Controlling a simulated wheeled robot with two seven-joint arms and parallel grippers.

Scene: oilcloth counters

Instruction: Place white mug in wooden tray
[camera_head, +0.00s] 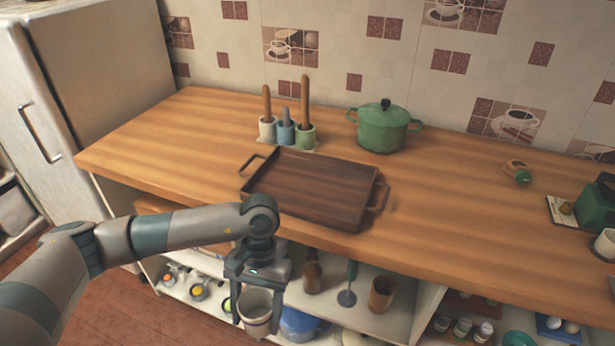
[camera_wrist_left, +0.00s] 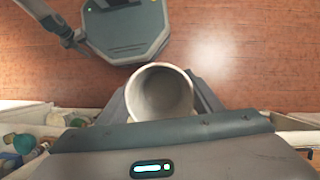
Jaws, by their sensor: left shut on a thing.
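The white mug (camera_head: 256,312) is held by my left gripper (camera_head: 254,292), which is shut on it, in front of the counter and below its top. In the left wrist view the mug (camera_wrist_left: 160,92) shows its open, empty mouth between the fingers of the gripper (camera_wrist_left: 162,108). The wooden tray (camera_head: 312,188) is dark brown with a handle at each end. It lies empty on the counter near its front edge, above and to the right of the gripper in the head view.
A green pot (camera_head: 382,128) and a utensil holder (camera_head: 287,132) stand behind the tray. The counter (camera_head: 450,210) is clear right of the tray. Open shelves below hold bottles and a blue bowl (camera_head: 300,324). A fridge (camera_head: 95,70) is at left.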

